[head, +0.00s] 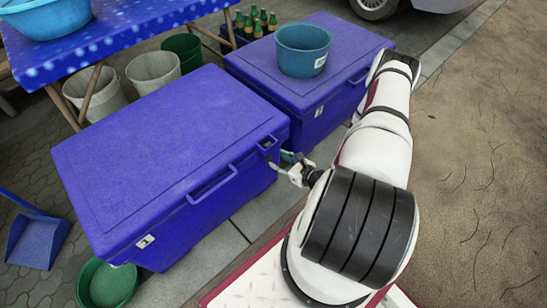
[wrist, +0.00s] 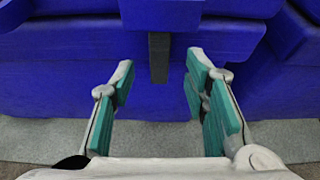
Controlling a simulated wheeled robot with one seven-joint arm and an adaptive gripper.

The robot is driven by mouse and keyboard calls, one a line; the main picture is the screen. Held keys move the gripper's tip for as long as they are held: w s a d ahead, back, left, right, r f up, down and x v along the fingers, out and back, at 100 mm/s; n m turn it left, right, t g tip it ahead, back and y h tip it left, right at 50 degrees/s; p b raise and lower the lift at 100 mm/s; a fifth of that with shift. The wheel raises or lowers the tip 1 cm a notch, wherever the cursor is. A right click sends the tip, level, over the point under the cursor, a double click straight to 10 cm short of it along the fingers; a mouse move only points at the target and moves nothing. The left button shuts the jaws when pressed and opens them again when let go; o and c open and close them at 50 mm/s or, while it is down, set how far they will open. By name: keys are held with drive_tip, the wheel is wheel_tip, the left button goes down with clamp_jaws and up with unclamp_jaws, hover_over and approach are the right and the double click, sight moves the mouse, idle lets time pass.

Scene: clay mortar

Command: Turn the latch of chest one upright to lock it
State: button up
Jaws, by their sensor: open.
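Chest one (head: 160,160) is a blue chest with its lid shut, a front handle (head: 212,187) and a small white label marked 1 (head: 145,242). Its latch (wrist: 159,57) is a dark grey bar in the wrist view, standing vertical against the blue front at the lid's edge. My gripper (wrist: 160,72) is open, its teal-padded fingers spread on either side of the latch, with a gap on both sides.
A second blue chest (head: 345,50) stands close behind, with a blue tub (head: 303,50) on its lid.

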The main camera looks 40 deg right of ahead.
drive_tip(key=v, duration=0.6)
drive_tip(key=shift+s, duration=0.25)
drive_tip(key=shift+r, duration=0.15)
